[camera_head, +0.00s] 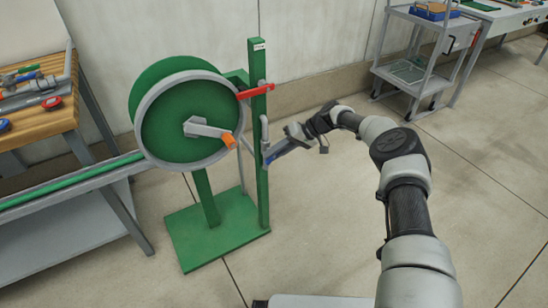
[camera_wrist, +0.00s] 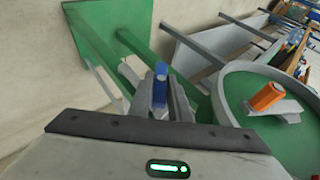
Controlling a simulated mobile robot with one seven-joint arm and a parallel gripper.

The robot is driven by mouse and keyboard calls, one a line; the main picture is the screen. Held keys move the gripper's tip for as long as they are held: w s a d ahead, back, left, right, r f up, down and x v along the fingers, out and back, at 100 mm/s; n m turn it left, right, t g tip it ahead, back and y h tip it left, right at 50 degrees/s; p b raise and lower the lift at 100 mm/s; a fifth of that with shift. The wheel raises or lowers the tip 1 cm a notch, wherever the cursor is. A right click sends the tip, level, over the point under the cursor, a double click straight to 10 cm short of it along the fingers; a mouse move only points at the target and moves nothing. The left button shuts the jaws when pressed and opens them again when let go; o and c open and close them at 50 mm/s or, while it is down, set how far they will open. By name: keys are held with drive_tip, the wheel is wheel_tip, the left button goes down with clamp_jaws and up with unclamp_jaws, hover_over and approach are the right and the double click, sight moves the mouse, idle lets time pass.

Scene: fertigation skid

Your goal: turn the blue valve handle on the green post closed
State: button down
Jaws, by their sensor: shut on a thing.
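The green post (camera_head: 261,180) stands upright on a green base plate, with a grey pipe along its side. The blue valve handle (camera_head: 276,153) shows low on the post's right side, pointing out to the right and slightly up. My gripper (camera_head: 285,147) reaches it from the right and is shut on it. In the wrist view the blue handle (camera_wrist: 160,86) sits between the two grey fingers of my gripper (camera_wrist: 163,98). The fingers and handle hide the valve body, so I cannot tell the handle's exact angle to the pipe.
A red handle (camera_head: 255,91) sits higher on the same post. A green reel (camera_head: 185,122) with a grey rim and an orange crank grip (camera_head: 228,140) stands just left. A wooden bench (camera_head: 40,115) is at the left, a grey cart (camera_head: 415,65) at the back right. Floor to the right is clear.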

drive_tip(key=shift+y, duration=0.5)
drive_tip(key=shift+g+y, duration=0.3)
drive_tip(key=shift+g, duration=0.1)
drive_tip(key=c, duration=1.7)
unclamp_jaws()
drive_tip(key=shift+d, duration=0.1)
